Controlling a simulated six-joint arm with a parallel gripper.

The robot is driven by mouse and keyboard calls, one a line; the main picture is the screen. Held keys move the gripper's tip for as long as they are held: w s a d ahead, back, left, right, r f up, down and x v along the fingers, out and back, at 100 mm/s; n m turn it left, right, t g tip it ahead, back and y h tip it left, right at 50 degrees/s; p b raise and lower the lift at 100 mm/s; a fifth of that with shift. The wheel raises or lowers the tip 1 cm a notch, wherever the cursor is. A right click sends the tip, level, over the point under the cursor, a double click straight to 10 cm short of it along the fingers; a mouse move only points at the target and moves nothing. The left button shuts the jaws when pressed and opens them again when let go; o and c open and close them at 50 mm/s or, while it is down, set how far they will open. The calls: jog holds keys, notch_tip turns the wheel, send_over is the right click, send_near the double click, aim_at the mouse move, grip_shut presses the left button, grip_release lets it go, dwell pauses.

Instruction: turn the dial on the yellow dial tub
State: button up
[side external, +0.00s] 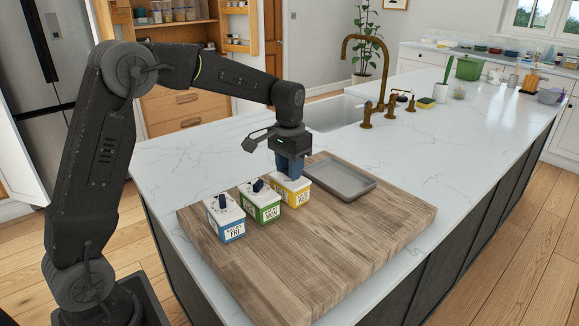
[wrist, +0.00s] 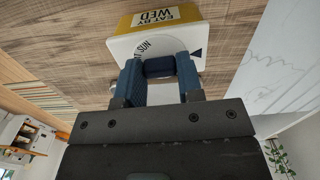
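The yellow dial tub (side external: 292,192) stands on the wooden board at the right end of a row of three tubs. In the wrist view its white lid, yellow side and "EAT BY WED" label (wrist: 163,15) show, with "SUN" and a dark triangle mark on the lid. My gripper (side external: 290,172) points down over this tub. Its blue fingers stand on either side of the dark blue dial knob (wrist: 160,67), with no visible gap. The fingers hide part of the dial face.
A green tub (side external: 260,207) marked MON and a blue tub (side external: 225,220) marked FRI stand to the left. A grey tray (side external: 345,181) lies close on the right. The wooden board (side external: 330,245) is clear in front. A sink with a brass faucet (side external: 381,75) is behind.

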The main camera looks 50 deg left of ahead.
jog(key=c, duration=0.4)
jog(key=shift+n, duration=0.4)
jog(key=n, duration=0.3)
jog(key=shift+n, duration=2.4)
jog(key=o, duration=1)
jog(key=shift+c, duration=0.2)
